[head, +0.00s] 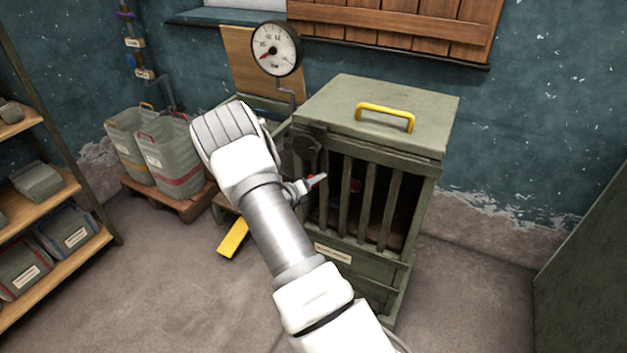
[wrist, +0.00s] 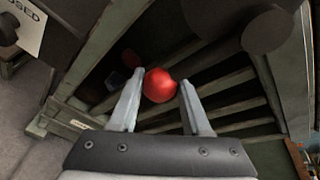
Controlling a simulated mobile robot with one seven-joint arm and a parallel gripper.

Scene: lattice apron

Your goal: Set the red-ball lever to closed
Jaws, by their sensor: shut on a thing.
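The red ball (wrist: 159,86) of the lever sits between the fingertips of my gripper (wrist: 160,92) in the wrist view. The fingers touch or nearly touch it on both sides, and my gripper is shut on it. In the head view my gripper (head: 313,183) is at the front of the green slatted cabinet (head: 340,210), with a bit of red at its tips. The lever's arm is hidden behind the ball or the gripper. A white sign (wrist: 28,24) ending in "OSED" shows at the top left of the wrist view, partly cut off.
A yellow handle (head: 385,115) is on the cabinet's lid. A round gauge (head: 276,49) stands behind my arm. Grey bins (head: 165,155) stand on a pallet at left, near a shelf (head: 60,255). A yellow bar (head: 233,239) is low beside my arm. Floor at right is clear.

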